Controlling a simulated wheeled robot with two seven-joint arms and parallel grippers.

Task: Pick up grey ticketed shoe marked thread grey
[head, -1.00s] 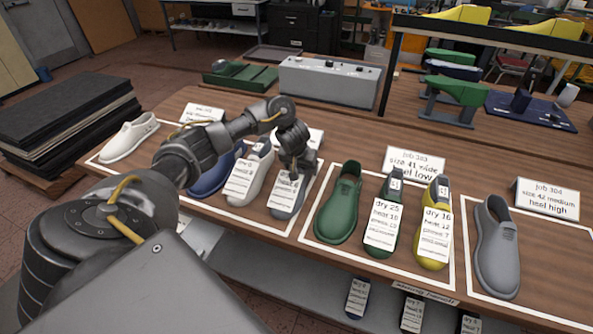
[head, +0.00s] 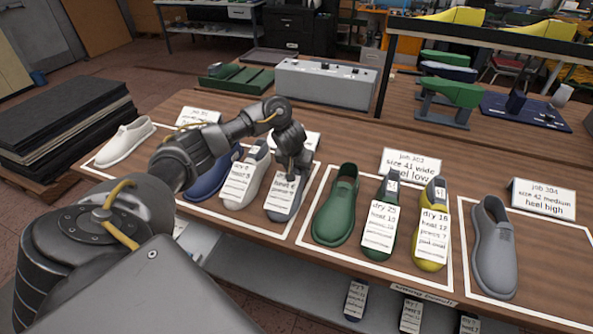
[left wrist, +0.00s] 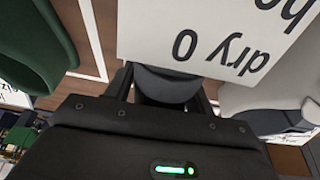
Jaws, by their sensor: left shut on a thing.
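My left gripper (head: 291,176) reaches down from above onto the heel end of the grey ticketed shoe (head: 279,207) and is shut on it. The shoe stands at the right end of its white-outlined bay, with a white ticket (head: 287,190) on its upper. In the left wrist view, the grey heel (left wrist: 165,85) sits between the fingers, and the ticket (left wrist: 220,35) reads "dry 0" upside down. The words "thread grey" are not legible in these frames. My right gripper is not in view.
A white ticketed shoe (head: 258,165) stands close on the left, with a blue shoe (head: 205,185) beyond it. A plain green shoe (head: 336,207) stands to the right, across the outline. A job card (head: 411,168) and a grey control box (head: 326,88) stand behind.

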